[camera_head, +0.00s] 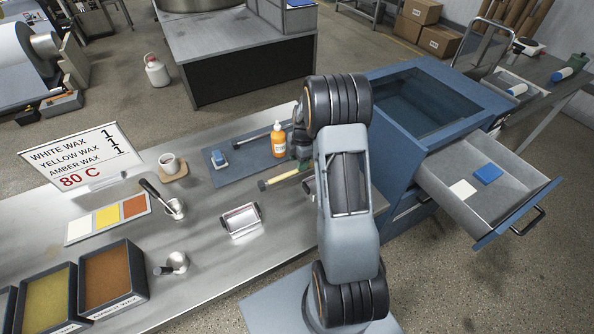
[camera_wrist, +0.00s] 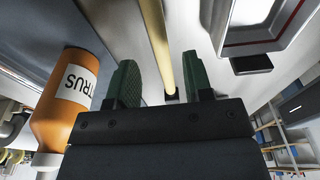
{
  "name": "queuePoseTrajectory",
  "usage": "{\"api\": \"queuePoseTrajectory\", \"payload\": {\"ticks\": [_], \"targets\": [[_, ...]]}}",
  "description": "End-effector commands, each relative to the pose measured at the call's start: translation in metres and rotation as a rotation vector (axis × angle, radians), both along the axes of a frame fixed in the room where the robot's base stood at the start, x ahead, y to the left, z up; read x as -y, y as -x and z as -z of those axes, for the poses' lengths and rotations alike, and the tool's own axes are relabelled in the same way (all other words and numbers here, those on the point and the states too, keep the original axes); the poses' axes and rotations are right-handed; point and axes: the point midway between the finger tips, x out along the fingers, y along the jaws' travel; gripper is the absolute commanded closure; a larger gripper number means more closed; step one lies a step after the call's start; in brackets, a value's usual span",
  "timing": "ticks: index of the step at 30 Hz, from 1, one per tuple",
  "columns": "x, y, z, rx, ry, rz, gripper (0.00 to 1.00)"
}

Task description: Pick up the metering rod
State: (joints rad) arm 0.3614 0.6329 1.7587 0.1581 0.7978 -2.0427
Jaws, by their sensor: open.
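A pale yellow, brass-like rod with dark ends (camera_head: 284,178) lies on the steel bench beside the blue-grey mat; it seems to be the metering rod. In the wrist view the rod (camera_wrist: 155,38) runs between the two green fingertips of my gripper (camera_wrist: 160,72). The fingers are open, one on each side of the rod, with a gap on both sides. I cannot tell how far above it they are. A second, thin grey rod (camera_head: 250,134) lies on the mat.
An orange bottle (camera_head: 278,144) stands on the mat close to my gripper, and in the wrist view (camera_wrist: 66,104) it is just left of the fingers. A metal tray (camera_head: 240,220) lies nearer. The blue cabinet's drawer (camera_head: 455,198) is open at the right.

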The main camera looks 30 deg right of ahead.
Motion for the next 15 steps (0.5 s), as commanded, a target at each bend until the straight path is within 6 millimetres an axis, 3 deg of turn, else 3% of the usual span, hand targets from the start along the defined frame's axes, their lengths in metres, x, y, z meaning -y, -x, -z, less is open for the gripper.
{"api": "queuePoseTrajectory", "payload": {"ticks": [9, 15], "targets": [[-0.004, 0.001, 0.038, -0.003, -0.001, 0.001, 0.54], [-0.004, 0.001, 0.045, -0.001, 0.0, 0.001, 0.54]]}}
